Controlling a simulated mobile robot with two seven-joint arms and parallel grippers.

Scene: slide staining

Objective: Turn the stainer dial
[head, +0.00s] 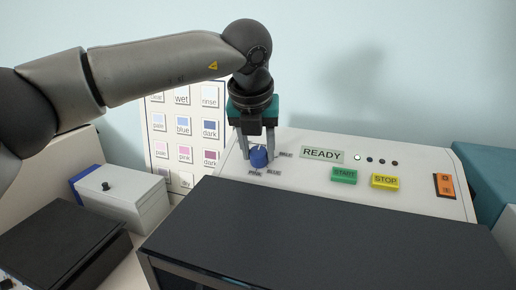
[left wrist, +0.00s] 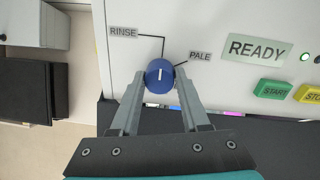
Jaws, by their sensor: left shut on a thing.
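The stainer dial (head: 259,157) is a blue knob with a white pointer line on the stainer's sloped white panel (head: 310,178). In the left wrist view the dial (left wrist: 159,76) sits between my left gripper's fingertips (left wrist: 159,80), one on each side. My left gripper (head: 258,154) comes down on it from above in the head view and is shut on it. The white line points toward the top of the wrist view, between the RINSE label (left wrist: 123,32) and the PALE label (left wrist: 200,56). Labels PINK and BLUE show below the dial in the head view. My right gripper is not in view.
Right of the dial are a READY display (head: 322,154), a green START button (head: 344,176), a yellow STOP button (head: 385,181) and an orange switch (head: 445,185). A dark lid (head: 330,235) lies in front. A colour chart (head: 182,140) stands behind, left. A grey-white box (head: 125,195) is at left.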

